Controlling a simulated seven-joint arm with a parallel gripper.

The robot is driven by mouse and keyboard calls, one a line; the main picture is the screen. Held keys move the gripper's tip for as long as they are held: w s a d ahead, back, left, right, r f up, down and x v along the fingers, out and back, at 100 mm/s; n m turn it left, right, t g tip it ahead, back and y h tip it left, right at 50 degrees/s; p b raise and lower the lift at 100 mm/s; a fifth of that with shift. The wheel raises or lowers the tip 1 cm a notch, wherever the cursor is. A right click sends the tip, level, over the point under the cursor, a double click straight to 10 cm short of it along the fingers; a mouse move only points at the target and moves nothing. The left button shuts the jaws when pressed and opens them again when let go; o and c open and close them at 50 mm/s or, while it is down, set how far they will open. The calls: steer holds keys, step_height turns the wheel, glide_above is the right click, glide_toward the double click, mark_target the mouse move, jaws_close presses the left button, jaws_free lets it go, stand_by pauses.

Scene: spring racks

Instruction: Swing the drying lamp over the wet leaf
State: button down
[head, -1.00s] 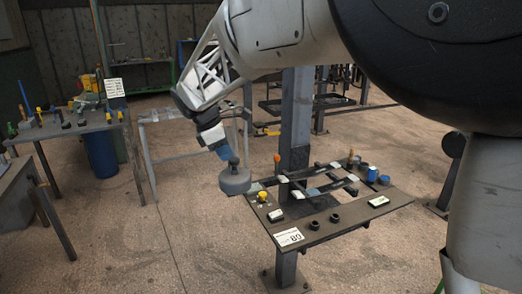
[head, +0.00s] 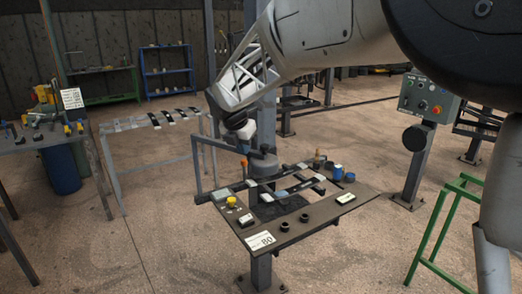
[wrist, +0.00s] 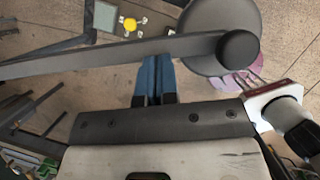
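The drying lamp shows as a grey round head with a dark knob (head: 263,165), at the back edge of the small bench. In the wrist view the lamp head (wrist: 200,62) sits at the end of a long grey bar (wrist: 80,60). My gripper (wrist: 155,57) has its blue fingers side by side, closed, against the bar just left of the lamp head. In the head view my gripper (head: 245,149) is left of the knob. Dark leaf strips with light ends (head: 308,178) lie on the bench rack; one has a blue patch (head: 283,194). I cannot tell which is wet.
The bench (head: 340,218) carries a yellow button (head: 232,202), blue cups (head: 337,173), black rings and a card marked 80 (head: 260,241). A grey frame rack (head: 150,165) stands behind left. A green frame (head: 440,225) and control box (head: 428,100) stand right.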

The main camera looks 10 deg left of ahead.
steer(key=w+d, duration=0.2)
steer(key=w, duration=0.7)
steer(key=shift+w, duration=0.2)
steer(key=shift+s, duration=0.2)
steer(key=s+r, duration=0.7)
steer(key=r, duration=0.2)
steer(key=shift+s+d+r, duration=0.15)
steer(key=shift+d, duration=0.3)
steer(key=shift+d, duration=0.1)
stand_by(0.4)
